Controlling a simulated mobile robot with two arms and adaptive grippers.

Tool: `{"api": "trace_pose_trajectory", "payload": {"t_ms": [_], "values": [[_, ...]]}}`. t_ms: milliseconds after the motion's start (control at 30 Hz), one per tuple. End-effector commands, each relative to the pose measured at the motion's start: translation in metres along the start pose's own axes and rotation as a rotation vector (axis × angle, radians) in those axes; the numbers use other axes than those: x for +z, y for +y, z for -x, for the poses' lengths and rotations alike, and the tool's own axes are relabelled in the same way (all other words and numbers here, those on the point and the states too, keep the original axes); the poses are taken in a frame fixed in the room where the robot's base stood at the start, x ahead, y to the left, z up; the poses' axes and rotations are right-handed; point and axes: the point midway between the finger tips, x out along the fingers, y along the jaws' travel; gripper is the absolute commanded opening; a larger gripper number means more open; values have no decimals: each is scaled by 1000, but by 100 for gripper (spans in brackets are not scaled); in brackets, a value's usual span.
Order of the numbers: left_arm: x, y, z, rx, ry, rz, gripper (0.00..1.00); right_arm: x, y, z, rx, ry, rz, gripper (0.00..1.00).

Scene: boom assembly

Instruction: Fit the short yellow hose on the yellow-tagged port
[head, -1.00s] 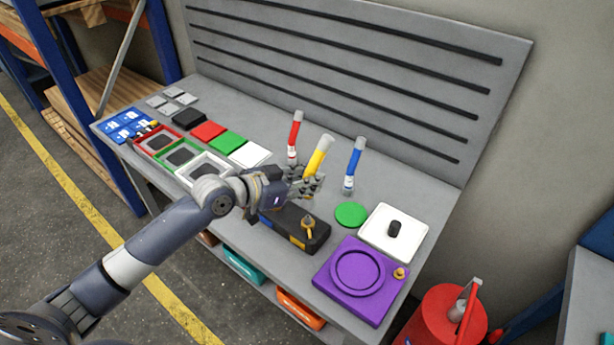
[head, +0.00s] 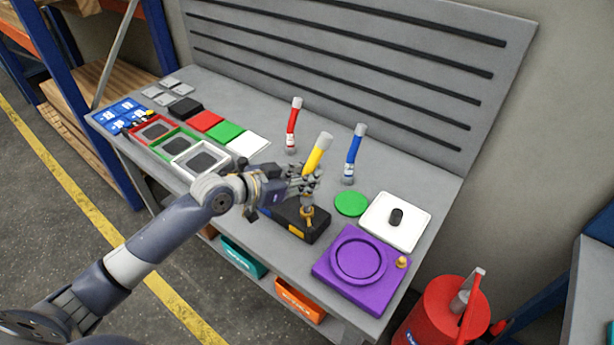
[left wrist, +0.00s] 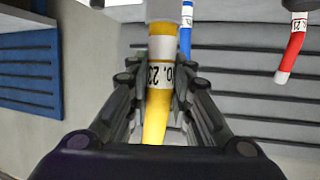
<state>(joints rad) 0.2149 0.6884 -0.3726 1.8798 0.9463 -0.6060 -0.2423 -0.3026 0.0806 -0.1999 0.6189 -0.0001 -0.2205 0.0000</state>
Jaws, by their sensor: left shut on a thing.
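The yellow hose (head: 317,153) has a grey upper end. My left gripper (head: 304,184) is shut on its lower part and holds it slightly tilted. In the left wrist view the hose (left wrist: 155,118), with a white printed label, sits between the two fingers (left wrist: 158,98). The black block (head: 287,219) with yellow tags lies on the bench just below the gripper. Its brass port (head: 307,214) stands up right under the gripper. My right gripper is not in view.
Red (head: 292,125) and blue (head: 355,152) hoses stand upright behind. A green disc (head: 351,204), a white tray (head: 417,228) and a purple block (head: 340,287) lie to the right. Coloured trays and plates fill the left. A slotted back panel (head: 400,75) bounds the bench.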

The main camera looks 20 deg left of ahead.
Motion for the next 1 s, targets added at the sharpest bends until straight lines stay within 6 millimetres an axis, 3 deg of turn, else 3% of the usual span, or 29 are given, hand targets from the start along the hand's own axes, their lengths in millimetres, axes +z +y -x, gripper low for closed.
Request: {"api": "trace_pose_trajectory", "payload": {"t_ms": [1000], "values": [[14,0,-6,-1,3,-1,0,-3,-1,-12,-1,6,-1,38]]}}
